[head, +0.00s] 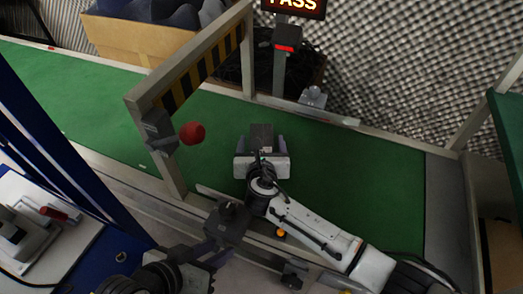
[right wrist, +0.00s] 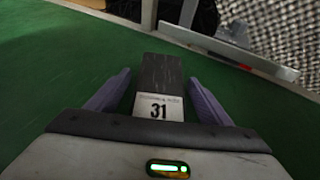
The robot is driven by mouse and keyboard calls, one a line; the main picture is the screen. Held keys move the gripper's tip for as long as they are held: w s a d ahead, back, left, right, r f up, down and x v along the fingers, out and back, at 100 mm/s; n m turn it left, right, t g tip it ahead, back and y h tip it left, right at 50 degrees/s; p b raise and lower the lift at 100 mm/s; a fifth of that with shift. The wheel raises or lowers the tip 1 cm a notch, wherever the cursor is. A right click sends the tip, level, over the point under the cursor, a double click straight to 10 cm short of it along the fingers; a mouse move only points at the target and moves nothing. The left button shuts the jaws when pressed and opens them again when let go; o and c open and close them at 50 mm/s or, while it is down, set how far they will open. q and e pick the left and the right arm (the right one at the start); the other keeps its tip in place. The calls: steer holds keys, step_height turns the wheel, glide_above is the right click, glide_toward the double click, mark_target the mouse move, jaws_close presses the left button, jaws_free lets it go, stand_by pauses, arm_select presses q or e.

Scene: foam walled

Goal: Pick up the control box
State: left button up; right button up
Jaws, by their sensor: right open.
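The control box (head: 262,134) is a dark, narrow block lying on the green belt. In the right wrist view the control box (right wrist: 158,85) has a white label reading 31 at its near end. My right gripper (head: 262,143) is open over it, and its two purple fingers (right wrist: 158,92) stand on either side of the box, with a visible gap on each side. The white gripper body hides the near end of the box in part.
The green belt (head: 370,165) is clear right of the box. A striped gate frame (head: 203,68) with a red ball-shaped knob (head: 192,133) stands to the left. A PASS display (head: 293,6) on a post, a metal rail (right wrist: 230,55) and a cardboard box (head: 135,40) are behind.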

steer(key=shift+r, duration=0.1)
steer(key=c, duration=1.5)
